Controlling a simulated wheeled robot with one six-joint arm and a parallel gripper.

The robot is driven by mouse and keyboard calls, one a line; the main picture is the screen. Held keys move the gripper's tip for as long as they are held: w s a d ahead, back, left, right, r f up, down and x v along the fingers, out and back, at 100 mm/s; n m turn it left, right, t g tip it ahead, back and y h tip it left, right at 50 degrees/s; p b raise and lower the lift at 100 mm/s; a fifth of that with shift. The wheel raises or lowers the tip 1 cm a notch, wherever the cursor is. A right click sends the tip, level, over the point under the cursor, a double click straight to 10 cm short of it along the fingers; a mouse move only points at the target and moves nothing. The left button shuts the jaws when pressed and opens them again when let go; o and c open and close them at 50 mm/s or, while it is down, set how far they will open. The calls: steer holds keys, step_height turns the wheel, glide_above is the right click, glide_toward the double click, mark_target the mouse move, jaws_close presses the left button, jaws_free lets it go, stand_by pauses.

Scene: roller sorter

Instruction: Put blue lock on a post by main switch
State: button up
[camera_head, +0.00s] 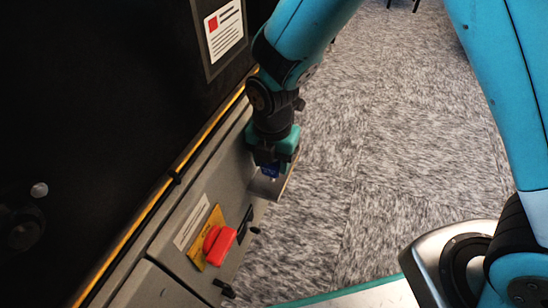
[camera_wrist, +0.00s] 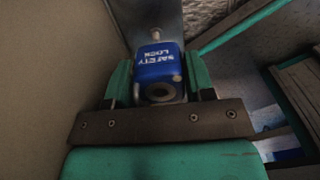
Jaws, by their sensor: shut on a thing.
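In the wrist view the blue lock (camera_wrist: 158,66), lettered "SAFETY LOCK", sits between the green fingers of my gripper (camera_wrist: 158,82), which is shut on it. A small light-coloured post or pin (camera_wrist: 156,34) shows just beyond the lock's far end; I cannot tell whether they touch. In the head view my gripper (camera_head: 270,160) points down at the grey panel's far end, with a bit of the blue lock (camera_head: 270,171) visible below it. The main switch (camera_head: 218,244) is a red rotary handle on a yellow plate (camera_head: 206,238), nearer on the same panel.
A white label (camera_head: 191,223) and black fittings (camera_head: 245,222) lie beside the switch on the grey panel (camera_head: 172,252). A dark cabinet wall (camera_head: 110,110) with a yellow edge strip rises at left. Open carpeted floor (camera_head: 390,130) lies to the right.

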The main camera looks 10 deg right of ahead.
steer(key=shift+w+a+f, duration=0.2)
steer(key=shift+a+f, duration=0.15)
steer(key=shift+f, duration=0.2)
steer(key=shift+f, duration=0.25)
